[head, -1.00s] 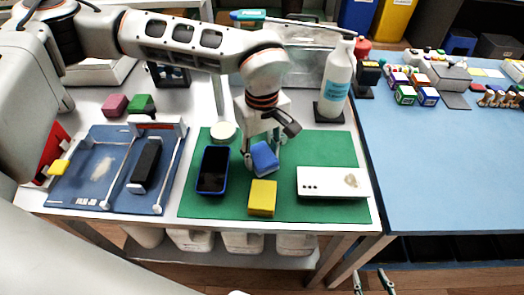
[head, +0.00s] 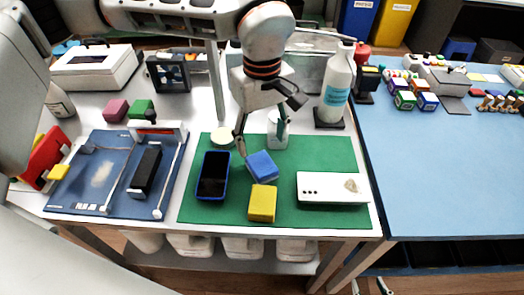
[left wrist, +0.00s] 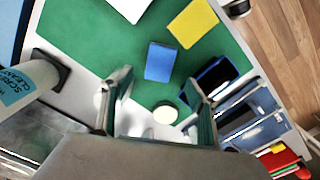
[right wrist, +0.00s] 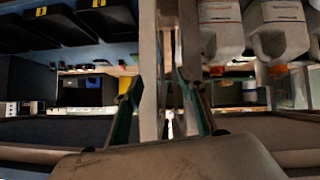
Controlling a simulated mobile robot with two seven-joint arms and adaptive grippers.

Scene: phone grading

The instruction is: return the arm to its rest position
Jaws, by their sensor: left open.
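My left gripper (head: 262,142) hangs open and empty above the back of the green mat (head: 320,150). Its spread fingers also show in the left wrist view (left wrist: 158,88). A blue block (head: 263,166) lies on the mat just below and in front of the fingers, apart from them; it shows beyond the fingertips in the left wrist view (left wrist: 160,61). My right gripper (right wrist: 166,105) is open and empty, low down facing the space under the tables. Only its finger ends show at the bottom edge of the head view (head: 372,286).
A white bottle (head: 336,90) stands behind right; a lamp post (head: 215,85) rises behind left. A blue tray (head: 85,190) lies left. The blue table (head: 440,170) is mostly clear in front.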

